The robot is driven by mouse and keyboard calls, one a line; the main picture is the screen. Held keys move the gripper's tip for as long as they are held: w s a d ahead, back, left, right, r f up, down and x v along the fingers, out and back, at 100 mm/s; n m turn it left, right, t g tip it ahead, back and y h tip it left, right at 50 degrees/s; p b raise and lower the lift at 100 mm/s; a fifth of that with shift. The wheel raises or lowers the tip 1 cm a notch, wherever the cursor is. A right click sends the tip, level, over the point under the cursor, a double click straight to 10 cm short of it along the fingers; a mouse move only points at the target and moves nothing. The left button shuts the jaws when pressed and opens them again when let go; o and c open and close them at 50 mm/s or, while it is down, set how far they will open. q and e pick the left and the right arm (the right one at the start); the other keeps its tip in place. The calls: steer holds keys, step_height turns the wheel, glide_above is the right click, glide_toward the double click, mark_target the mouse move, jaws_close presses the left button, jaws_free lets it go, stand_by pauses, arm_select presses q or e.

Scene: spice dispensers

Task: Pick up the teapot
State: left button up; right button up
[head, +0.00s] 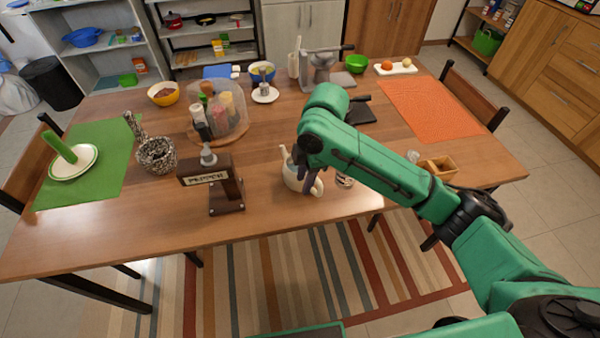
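A small cream-white teapot (292,180) stands upright on the wooden table, near the middle of its front edge. Its spout points up to the left, and its right side is partly covered by my gripper. My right gripper (308,184) points down at the teapot's right side, by the handle. The dark fingers overlap the handle in the picture; whether they are closed around it is too small to tell. My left gripper is not in view.
A dispenser with a wooden sign (207,178) stands left of the teapot, and a speckled mortar (157,155) beyond it. A clear-domed spice rack (230,110) stands behind. A small jar (345,181) is just right of the gripper. A wooden box (442,167) is farther right.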

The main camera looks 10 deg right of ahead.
mark_target(319, 193)
steer(key=shift+n+h, duration=0.7)
steer(key=d+r, duration=0.1)
steer(key=w+d+r, duration=0.1)
steer(key=d+r, duration=0.1)
steer(key=d, duration=0.1)
steer(key=shift+w+r, duration=0.25)
steer(key=shift+w, duration=0.1)
steer(key=shift+d+g, duration=0.3)
step_height(319, 193, down, 14)
steer(key=shift+w+f+p, duration=0.1)
steer(key=shift+w+p, duration=0.05)
steer(key=shift+p, duration=0.45)
jaws_close()
steer(key=shift+r, duration=0.2)
